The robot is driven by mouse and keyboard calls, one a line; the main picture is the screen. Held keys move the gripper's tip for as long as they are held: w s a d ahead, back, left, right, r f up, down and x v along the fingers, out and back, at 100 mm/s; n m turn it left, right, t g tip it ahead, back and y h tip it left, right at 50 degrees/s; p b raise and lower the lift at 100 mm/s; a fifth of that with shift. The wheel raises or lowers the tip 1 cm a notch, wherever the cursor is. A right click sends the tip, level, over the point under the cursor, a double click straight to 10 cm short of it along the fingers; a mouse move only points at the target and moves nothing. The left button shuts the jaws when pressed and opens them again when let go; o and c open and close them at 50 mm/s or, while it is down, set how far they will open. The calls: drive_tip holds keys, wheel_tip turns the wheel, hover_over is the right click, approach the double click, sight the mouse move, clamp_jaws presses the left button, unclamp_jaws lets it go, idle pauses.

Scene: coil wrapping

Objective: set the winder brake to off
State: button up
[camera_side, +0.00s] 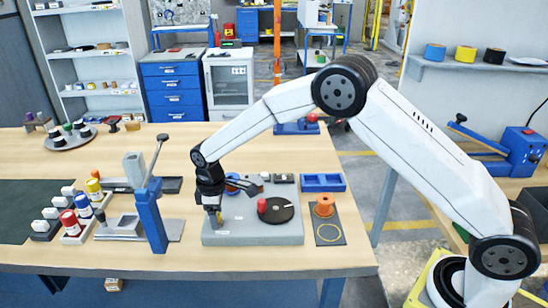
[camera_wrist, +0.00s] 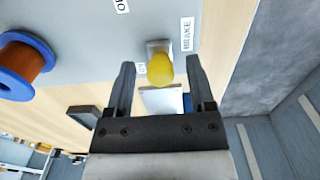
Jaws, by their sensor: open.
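The winder (camera_side: 240,232) is a grey base on the wooden bench, in the middle of the side view. Its brake knob (camera_wrist: 160,70) is yellow and sits on a small metal piece, beside a BRAKE label (camera_wrist: 187,34). The knob is close to the ON label (camera_wrist: 141,69); a partly cut-off label, apparently OFF (camera_wrist: 121,5), lies farther up the wrist view. My gripper (camera_wrist: 158,68) is open, with one finger on each side of the knob and gaps visible. In the side view my gripper (camera_side: 213,208) is low over the winder's left part.
A blue spool with copper winding (camera_wrist: 22,66) stands on the winder. A black disc with a red knob (camera_side: 263,206) is to the right. An orange spool (camera_side: 324,206) and blue tray (camera_side: 323,182) lie farther right. A blue post (camera_side: 150,220) stands close on the left.

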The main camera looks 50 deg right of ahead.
clamp_jaws()
idle(1.4)
